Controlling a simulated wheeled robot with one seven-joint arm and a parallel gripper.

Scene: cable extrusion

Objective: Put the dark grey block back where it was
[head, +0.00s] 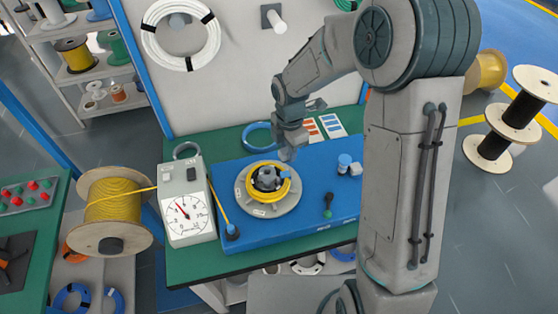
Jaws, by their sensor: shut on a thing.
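My gripper (289,153) is above the back right part of the round grey coiling disc (250,207), over the blue machine bed. It is shut on a small grey piece, which I take to be the dark grey block; the fingers largely hide it, and its shape is hard to tell. A yellow cable coil (263,195) lies on the disc around a dark grey hub (267,178) with blocks at its top. My gripper is just beyond the coil; whether anything touches cannot be told.
A gauge box (187,215) stands left of the disc. A yellow cable runs from the wooden reel (113,211) past it to a black guide (232,232). A dark green-knobbed lever (327,204) and blue-capped part (344,163) stand right. A blue ring (259,137) lies behind.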

